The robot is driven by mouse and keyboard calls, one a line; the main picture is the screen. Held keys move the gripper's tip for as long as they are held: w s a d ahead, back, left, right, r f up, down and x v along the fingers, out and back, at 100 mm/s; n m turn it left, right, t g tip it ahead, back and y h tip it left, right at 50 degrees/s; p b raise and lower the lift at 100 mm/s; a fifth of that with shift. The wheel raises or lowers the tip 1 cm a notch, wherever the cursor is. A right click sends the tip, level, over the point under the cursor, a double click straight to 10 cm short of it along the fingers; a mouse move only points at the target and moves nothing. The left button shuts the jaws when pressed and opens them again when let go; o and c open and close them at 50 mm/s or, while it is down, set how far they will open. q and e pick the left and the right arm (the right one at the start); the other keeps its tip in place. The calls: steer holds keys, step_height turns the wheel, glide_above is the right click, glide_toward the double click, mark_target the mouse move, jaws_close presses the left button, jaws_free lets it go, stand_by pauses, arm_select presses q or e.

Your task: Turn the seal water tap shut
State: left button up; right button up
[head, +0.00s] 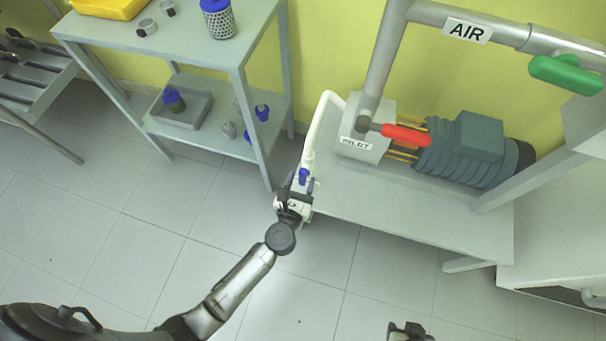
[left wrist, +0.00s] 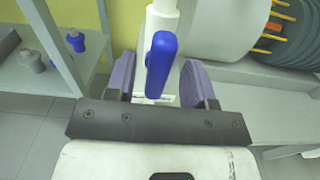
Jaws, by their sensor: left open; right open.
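The tap with a blue handle (head: 303,175) sits on a white pipe (head: 318,130) at the left end of the grey bench. In the left wrist view the blue handle (left wrist: 161,64) stands roughly upright, in line with the pipe. My left gripper (head: 297,188) is at the tap. In the left wrist view its jaws (left wrist: 158,82) are open, one finger on each side of the handle, with a gap visible on both sides. A small label behind the handle is mostly hidden. My right gripper (head: 408,331) is open at the bottom edge, far from the tap, and partly cut off.
A red handle (head: 405,134) beside a PILOT label (head: 356,145) and a green handle (head: 566,74) near an AIR label (head: 467,31) belong to other taps. A dark pump motor (head: 470,150) lies on the bench. A grey shelf (head: 190,50) with bottles stands left. The floor between is clear.

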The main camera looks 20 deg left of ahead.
arm_select(q)
steer(key=shift+w+a, duration=0.15)
steer(key=shift+w, duration=0.9)
steer(key=c, duration=0.8)
